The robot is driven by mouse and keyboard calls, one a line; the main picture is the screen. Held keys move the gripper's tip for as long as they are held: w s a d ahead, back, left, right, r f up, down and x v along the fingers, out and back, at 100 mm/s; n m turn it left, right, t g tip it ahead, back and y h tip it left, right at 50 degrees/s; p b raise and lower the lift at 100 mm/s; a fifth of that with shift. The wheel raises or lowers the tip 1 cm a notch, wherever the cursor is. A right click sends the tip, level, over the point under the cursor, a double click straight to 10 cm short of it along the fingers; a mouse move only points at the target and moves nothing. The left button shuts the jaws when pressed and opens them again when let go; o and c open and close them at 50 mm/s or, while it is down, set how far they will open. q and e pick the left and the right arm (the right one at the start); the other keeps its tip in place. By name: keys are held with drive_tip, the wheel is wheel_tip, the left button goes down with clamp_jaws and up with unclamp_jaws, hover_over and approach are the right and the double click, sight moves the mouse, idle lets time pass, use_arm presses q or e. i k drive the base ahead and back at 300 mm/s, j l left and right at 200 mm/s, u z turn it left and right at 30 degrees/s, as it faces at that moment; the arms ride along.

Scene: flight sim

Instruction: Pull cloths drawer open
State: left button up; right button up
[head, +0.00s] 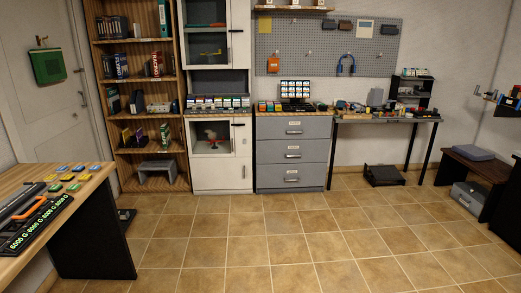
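A grey cabinet (260,151) with three stacked drawers stands against the far wall. Its top drawer (280,129), middle drawer (278,151) and bottom drawer (275,176) all look shut, each with a metal handle and a small label. The labels are too small to read, so I cannot tell which is the cloths drawer. Neither of my grippers is in view.
A workbench (388,118) stands right of the cabinet, a white cupboard (213,178) left of it. A table (95,176) with tools fills the near left. A low dark bench (482,163) is at right. The tiled floor (300,235) ahead is clear.

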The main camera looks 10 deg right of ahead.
sight(301, 126)
drive_tip(key=i+z, duration=0.45)
drive_tip(key=i, duration=1.55)
